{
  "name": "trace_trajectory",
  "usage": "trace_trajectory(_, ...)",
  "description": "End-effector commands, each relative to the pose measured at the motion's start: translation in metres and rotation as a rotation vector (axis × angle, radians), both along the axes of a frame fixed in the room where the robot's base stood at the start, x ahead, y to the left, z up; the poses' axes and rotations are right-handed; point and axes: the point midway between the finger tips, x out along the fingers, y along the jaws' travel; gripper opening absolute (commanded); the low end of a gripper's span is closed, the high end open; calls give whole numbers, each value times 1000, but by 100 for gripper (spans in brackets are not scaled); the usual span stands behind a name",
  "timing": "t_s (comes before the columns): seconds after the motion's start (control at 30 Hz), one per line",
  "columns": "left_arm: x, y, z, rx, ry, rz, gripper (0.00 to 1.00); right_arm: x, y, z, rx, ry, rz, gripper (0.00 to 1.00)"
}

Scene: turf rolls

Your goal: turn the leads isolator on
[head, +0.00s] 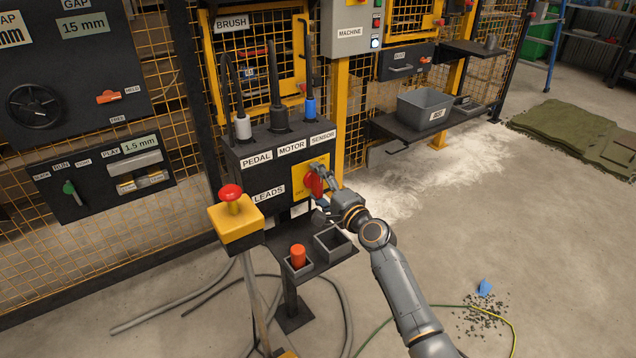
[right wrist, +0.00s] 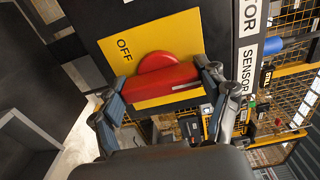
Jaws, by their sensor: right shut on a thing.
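The leads isolator is a red rotary handle (head: 314,185) on a yellow plate (head: 298,178), on the front of the dark box with the LEADS label (head: 268,194). In the right wrist view the red handle (right wrist: 160,82) lies across the yellow plate (right wrist: 150,38), slightly tilted in the picture, with the word OFF showing beside it. My right gripper (head: 322,180) is at the handle. In the right wrist view its two fingers (right wrist: 163,88) are shut on the handle's two ends. Any ON mark is hidden. My left gripper is not in view.
Leads plug into the box top by the PEDAL, MOTOR and SENSOR labels (head: 291,147). Below are a shelf with a red-orange cylinder (head: 298,256) and an open bin (head: 333,240). A red stop button (head: 231,193) stands left on a yellow box. Cables lie on the floor.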

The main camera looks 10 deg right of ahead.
Motion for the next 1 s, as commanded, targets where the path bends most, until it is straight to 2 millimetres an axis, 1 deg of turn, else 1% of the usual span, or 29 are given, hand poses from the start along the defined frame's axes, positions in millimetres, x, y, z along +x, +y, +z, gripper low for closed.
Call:
trace_trajectory(0.5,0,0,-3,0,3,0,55,0,0,-1,18,9,0,44)
trace_trajectory(0.53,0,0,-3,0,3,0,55,0,0,-1,18,9,0,81)
trace_trajectory(0.57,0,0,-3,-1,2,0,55,0,0,-1,18,9,0,87)
trace_trajectory(0.6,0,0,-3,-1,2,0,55,0,0,-1,17,8,0,95)
trace_trajectory(0.63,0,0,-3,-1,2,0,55,0,0,-1,17,8,0,98)
trace_trajectory(1.0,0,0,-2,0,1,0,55,-1,-1,0,15,6,0,98)
